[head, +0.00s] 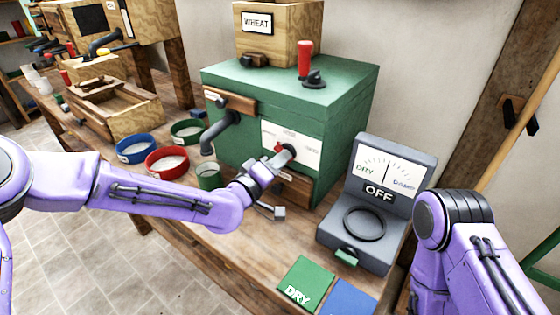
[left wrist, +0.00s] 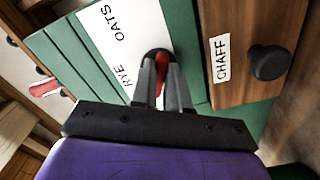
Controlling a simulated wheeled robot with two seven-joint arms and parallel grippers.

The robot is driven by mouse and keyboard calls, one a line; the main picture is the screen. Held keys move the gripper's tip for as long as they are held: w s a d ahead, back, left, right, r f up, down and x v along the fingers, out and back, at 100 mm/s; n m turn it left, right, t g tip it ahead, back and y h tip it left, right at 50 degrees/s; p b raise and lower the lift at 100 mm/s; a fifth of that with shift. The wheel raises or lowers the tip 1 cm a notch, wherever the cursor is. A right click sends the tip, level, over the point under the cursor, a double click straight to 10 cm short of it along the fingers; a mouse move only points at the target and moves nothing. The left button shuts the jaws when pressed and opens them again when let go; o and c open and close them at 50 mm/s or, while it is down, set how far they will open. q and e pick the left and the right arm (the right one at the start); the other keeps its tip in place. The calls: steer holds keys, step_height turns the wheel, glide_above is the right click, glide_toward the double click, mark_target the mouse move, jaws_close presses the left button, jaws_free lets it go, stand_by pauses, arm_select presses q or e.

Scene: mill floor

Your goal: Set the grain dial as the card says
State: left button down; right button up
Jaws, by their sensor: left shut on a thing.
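The green mill (head: 240,135) stands on the bench with a white dial plate (head: 308,152) on its front. In the left wrist view the plate reads OATS and RYE. The dial is a red-marked knob (left wrist: 161,88) at the plate's edge, mostly covered by my fingers. My left gripper (head: 287,155) is shut on it, and its fingers (left wrist: 158,72) reach to the plate. Where the pointer aims is hard to tell. A card reading WHEAT (head: 257,22) is on the wooden hopper above. My right arm shows at the right, but its gripper is out of view.
A grey meter (head: 375,205) marked OFF stands right of the mill. A green DRY mat (head: 303,285) and a blue mat (head: 348,300) lie in front. Several bowls, one red (head: 166,160), stand left. A CHAFF drawer (left wrist: 222,58) adjoins the plate.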

arm_select(q)
steer(key=shift+w+a+r, duration=0.1)
steer(key=c, duration=1.1)
jaws_free()
steer(key=b+v, duration=0.1)
steer(key=v, duration=0.9)
steer(key=shift+s+a+b, duration=0.2)
steer(key=shift+s+b, duration=0.05)
steer(key=shift+b, duration=0.1)
